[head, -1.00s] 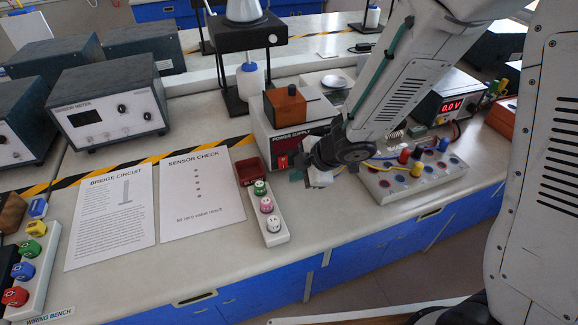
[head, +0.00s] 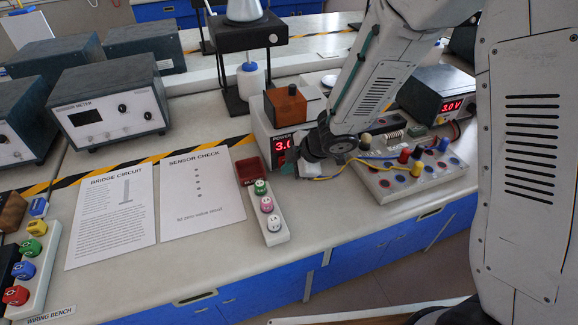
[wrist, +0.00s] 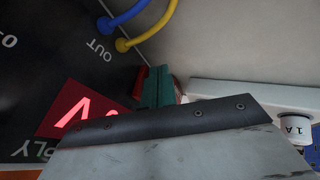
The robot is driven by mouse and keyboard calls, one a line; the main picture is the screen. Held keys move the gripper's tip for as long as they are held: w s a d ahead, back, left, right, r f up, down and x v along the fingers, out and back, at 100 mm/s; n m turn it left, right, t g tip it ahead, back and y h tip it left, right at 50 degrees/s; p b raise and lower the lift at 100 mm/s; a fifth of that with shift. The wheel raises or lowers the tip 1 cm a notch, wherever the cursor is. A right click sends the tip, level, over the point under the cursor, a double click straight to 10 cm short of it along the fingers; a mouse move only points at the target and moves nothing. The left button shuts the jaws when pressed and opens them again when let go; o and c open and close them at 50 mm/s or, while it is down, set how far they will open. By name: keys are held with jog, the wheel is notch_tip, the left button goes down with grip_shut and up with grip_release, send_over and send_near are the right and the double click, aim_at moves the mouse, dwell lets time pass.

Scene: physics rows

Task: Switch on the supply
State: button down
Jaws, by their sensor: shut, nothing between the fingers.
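The power supply (head: 262,135) is the white box with a dark front in the middle of the bench. Its display (head: 283,145) is lit red, with 3.0 readable beside my arm; in the wrist view the lit display (wrist: 78,112) shows a V. My gripper (head: 291,169) is shut and empty at the lower front of the supply. In the wrist view its green fingertips (wrist: 155,88) are close to the panel. A red part shows just behind them, mostly hidden; I cannot tell whether they touch it.
A meter box (head: 440,95) at the right reads 3.0 V. A circuit board (head: 408,180) with coloured plugs and cables stands right of my gripper. A white strip with numbered knobs (head: 268,215) and a red tray (head: 251,171) are to the left. Paper sheets lie further left.

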jog(key=shift+r, duration=0.1)
jog(key=shift+r, duration=0.8)
jog(key=s, duration=0.2)
jog(key=s+d, duration=0.1)
jog(key=s, duration=0.1)
jog(key=shift+s+d, duration=0.1)
jog(key=shift+s, duration=0.05)
jog(key=v, duration=0.9)
jog(key=shift+s+d, duration=0.4)
jog(key=shift+s, duration=0.1)
